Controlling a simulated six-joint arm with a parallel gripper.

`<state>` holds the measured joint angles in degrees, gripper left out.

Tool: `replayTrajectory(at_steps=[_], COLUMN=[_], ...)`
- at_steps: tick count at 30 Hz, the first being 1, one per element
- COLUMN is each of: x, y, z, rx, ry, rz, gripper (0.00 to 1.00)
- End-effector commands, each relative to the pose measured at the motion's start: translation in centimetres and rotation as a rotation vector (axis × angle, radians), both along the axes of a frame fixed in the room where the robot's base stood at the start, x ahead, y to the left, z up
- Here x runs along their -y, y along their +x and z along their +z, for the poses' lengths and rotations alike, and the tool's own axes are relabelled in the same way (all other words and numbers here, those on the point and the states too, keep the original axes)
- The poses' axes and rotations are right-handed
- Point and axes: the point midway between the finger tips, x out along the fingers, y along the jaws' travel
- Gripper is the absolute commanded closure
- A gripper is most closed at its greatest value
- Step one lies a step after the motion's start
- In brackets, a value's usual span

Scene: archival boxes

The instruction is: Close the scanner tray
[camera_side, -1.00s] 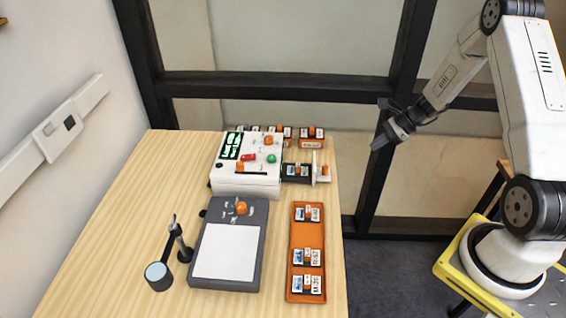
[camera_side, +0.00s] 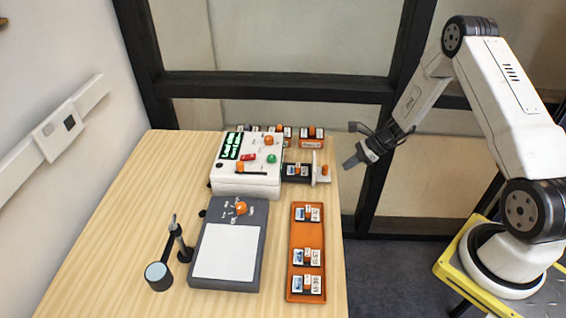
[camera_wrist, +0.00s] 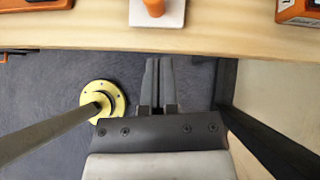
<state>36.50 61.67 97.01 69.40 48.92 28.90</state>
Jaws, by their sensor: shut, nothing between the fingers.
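The white scanner box (camera_side: 247,180) stands at the back of the table. Its dark tray (camera_side: 296,180) sticks out of the right side, carrying a small labelled item (camera_side: 297,170). The tray ends in a white front plate (camera_side: 315,172) with an orange knob (camera_side: 325,170). In the wrist view, the plate (camera_wrist: 172,17) and knob (camera_wrist: 153,7) show at the top edge. My gripper (camera_side: 350,165) is shut and empty, in the air to the right of the knob and apart from it. Its fingers (camera_wrist: 158,65) point toward the table edge in the wrist view.
An orange rack (camera_side: 308,270) with labelled items lies at the front right. A grey pad with a white sheet (camera_side: 225,252) and a small black stand lamp (camera_side: 178,240) are in front. Orange boxes (camera_side: 312,138) stand behind the tray.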

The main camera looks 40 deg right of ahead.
Motion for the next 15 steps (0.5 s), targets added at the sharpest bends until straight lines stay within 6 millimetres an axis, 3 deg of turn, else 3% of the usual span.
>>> replayTrajectory(at_steps=[6,15], x=[-2.2,-3.2], y=[1.6,2.3], z=[0.1,0.1], rx=[0.0,0.001], ry=[-0.001,0.0], rz=[0.004,0.001], gripper=[1.0,1.0])
